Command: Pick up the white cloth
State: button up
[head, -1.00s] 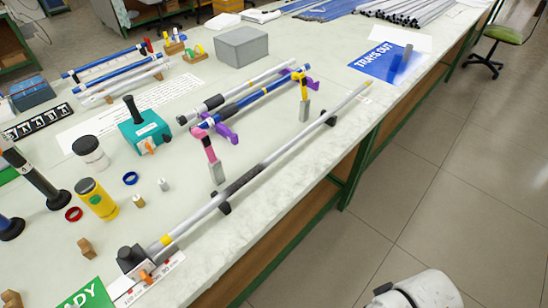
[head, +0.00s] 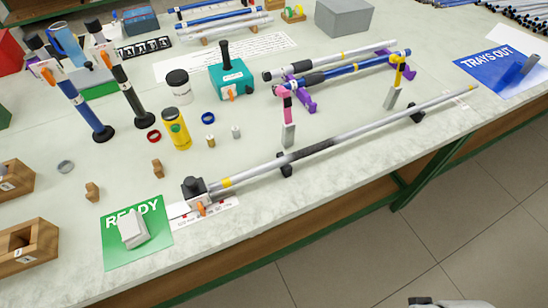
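A small pale grey-white item (head: 133,229) lies on the green READY mat (head: 152,249) at the front left of the bench. It looks like a folded cloth or a block; I cannot tell which for sure. No other cloth-like thing shows clearly in the head view now. My gripper is not in view. Only a bit of a white and dark part, likely of my arm, shows at the bottom right edge, over the floor and well apart from the mat.
A long rod (head: 345,138) lies on supports along the front of the bench, its left end in a dark clamp (head: 194,188). Wooden blocks (head: 28,245) stand left of the mat. A yellow bottle (head: 177,130) and upright dark-based tools (head: 128,88) stand behind it.

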aim_at(134, 231)
jog(key=u, duration=1.25)
jog(key=i+j, duration=0.1)
jog(key=j, duration=0.35)
jog(key=i+j+z, duration=0.15)
jog(key=j, duration=0.3)
